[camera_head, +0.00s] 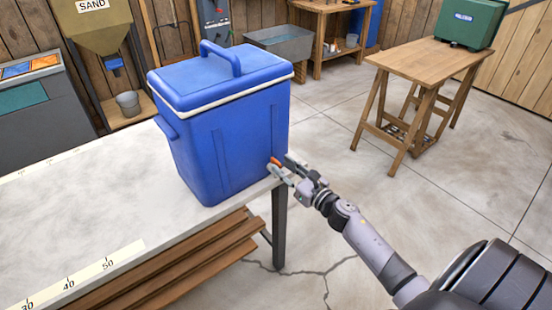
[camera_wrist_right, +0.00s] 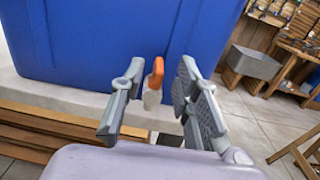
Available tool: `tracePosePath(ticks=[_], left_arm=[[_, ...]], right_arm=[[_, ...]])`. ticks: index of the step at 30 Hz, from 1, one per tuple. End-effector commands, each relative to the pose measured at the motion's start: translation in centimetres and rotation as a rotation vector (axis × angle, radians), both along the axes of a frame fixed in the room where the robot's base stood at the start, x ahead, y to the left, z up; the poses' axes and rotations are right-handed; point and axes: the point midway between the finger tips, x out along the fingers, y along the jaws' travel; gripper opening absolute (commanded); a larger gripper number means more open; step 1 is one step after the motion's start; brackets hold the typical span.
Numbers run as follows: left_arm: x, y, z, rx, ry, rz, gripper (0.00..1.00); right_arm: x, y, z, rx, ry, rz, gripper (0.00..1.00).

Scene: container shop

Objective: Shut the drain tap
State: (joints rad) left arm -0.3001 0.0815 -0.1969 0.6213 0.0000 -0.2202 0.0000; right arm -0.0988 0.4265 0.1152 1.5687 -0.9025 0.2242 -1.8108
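A blue cooler box (camera_head: 222,140) with a lid and top handle stands at the right end of a pale bench (camera_head: 70,215). The drain tap (camera_head: 275,161), with an orange lever, is low on its right side, near the bench edge. In the right wrist view the tap (camera_wrist_right: 156,75) shows its orange lever above a pale spout. My right gripper (camera_head: 284,170) is open. In the wrist view its two fingers (camera_wrist_right: 162,72) stand on either side of the tap, with gaps visible. In the head view the fingers partly hide the tap. My left gripper is not in view.
A ruler strip (camera_head: 75,277) lies along the bench front. Wooden planks (camera_head: 190,265) sit below the bench. A wooden table (camera_head: 440,60) with a green box (camera_head: 470,22) stands back right. The floor between is clear.

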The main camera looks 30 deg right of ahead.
Motion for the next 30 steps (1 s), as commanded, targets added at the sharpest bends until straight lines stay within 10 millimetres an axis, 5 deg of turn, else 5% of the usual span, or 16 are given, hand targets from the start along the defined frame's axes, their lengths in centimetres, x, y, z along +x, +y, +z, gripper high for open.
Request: tracePosePath(ticks=[9, 20, 30], left_arm=[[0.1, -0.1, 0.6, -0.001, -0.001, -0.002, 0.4], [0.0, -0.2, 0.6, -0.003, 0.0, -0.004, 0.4], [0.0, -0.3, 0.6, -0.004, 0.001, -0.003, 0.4]], right_arm=[[3.7, 0.5, 0.0, 0.001, 0.001, 0.001, 0.29], [4.2, 0.5, 0.0, 0.001, 0.001, 0.001, 0.29], [4.1, 0.5, 0.0, 0.001, 0.001, 0.001, 0.08]])
